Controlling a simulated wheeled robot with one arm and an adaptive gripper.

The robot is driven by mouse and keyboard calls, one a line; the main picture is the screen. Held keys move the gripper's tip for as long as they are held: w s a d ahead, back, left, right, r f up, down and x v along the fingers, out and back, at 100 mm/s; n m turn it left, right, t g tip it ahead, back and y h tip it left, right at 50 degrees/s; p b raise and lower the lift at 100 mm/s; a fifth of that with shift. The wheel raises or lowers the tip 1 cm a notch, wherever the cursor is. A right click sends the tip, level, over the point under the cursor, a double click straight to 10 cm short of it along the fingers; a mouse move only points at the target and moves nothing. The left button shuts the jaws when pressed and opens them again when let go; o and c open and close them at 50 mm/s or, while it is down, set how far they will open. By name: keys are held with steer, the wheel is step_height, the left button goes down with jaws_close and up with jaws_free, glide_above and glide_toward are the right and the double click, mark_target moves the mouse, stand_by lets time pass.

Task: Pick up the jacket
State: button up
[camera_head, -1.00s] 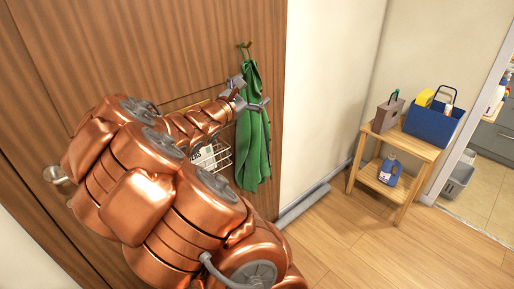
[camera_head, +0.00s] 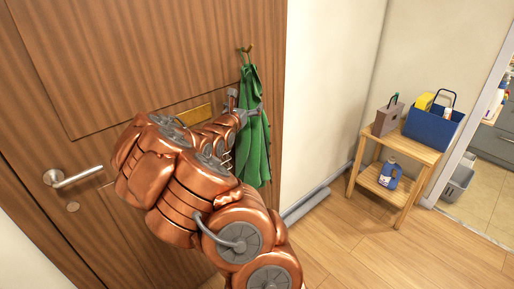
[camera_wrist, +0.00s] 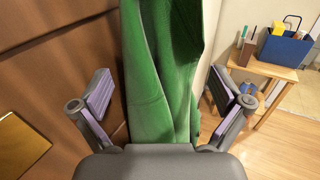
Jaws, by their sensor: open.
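The green jacket (camera_head: 256,135) hangs from a hook (camera_head: 246,50) on the wooden door in the head view. In the wrist view the jacket (camera_wrist: 162,70) fills the middle and runs down between the two fingers. My gripper (camera_head: 243,104) is at the jacket's upper part in the head view; my arm hides part of the jacket's left side. In the wrist view my gripper (camera_wrist: 166,97) is open, with one finger on each side of the cloth and gaps to both. I cannot tell how deep the cloth lies between the fingertips.
The wooden door (camera_head: 130,60) has a lever handle (camera_head: 75,178) at left and a brass plate (camera_head: 195,115). Floor in front is clear.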

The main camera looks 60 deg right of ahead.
steer(key=shift+p+x, duration=0.65)
steer(key=shift+x, duration=1.4)
steer(key=shift+s, duration=0.1)
steer(key=c, duration=1.6)
steer(key=shift+s+r, duration=0.1)
steer(key=shift+s, duration=0.05)
